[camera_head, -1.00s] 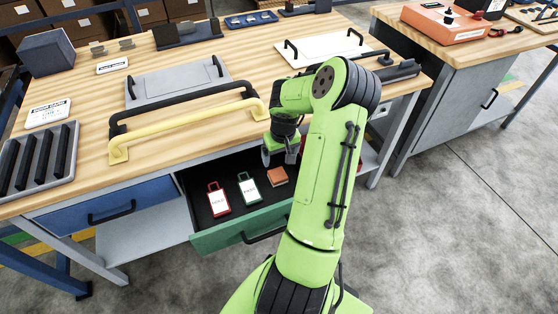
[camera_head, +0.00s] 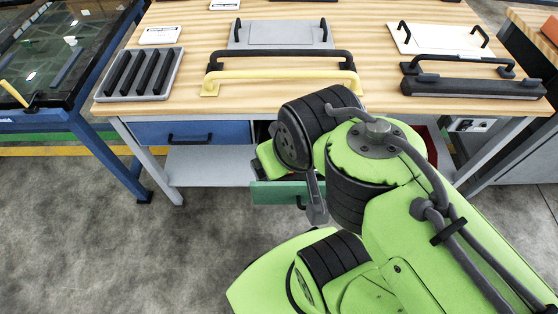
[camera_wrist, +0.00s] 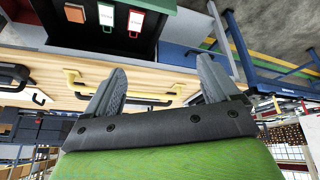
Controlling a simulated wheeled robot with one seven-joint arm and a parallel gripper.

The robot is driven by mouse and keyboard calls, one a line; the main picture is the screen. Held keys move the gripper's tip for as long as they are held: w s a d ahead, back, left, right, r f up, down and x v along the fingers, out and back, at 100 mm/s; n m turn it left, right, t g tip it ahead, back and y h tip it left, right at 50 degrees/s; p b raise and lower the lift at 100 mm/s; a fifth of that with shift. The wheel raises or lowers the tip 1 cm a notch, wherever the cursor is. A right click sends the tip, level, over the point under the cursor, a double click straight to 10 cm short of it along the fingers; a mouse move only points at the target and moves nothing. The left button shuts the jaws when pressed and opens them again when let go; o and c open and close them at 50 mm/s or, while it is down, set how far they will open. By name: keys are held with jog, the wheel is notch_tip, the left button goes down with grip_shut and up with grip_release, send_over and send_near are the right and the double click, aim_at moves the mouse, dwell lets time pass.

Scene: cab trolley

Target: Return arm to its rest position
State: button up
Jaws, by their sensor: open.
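My arm is folded up close to my body in the head view, its green and black links covering much of the lower right. My gripper (camera_wrist: 160,80) shows in the wrist view with its two grey fingers wide apart and nothing between them. In the head view the arm mostly hides it; a grey finger (camera_head: 317,210) shows in front of the bench. The open green drawer (camera_head: 277,193) is largely hidden behind the arm. In the wrist view, upside down, the drawer holds a red tag (camera_wrist: 136,21), a green tag (camera_wrist: 106,14) and an orange block (camera_wrist: 75,13).
The wooden bench (camera_head: 190,88) carries a yellow handle (camera_head: 280,76), a black handle (camera_head: 280,56) and a slotted grey tray (camera_head: 138,75). A closed blue drawer (camera_head: 190,132) is left of the arm. A dark table (camera_head: 60,50) stands far left. The floor (camera_head: 110,240) at lower left is clear.

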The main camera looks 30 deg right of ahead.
jog(key=shift+s+a+n+y, duration=0.15)
jog(key=shift+s+a+y, duration=0.1)
jog(key=shift+s+a, duration=0.25)
jog(key=shift+s+a+n+y, duration=0.15)
jog(key=shift+s+a+y, duration=0.15)
jog(key=shift+s, duration=0.3)
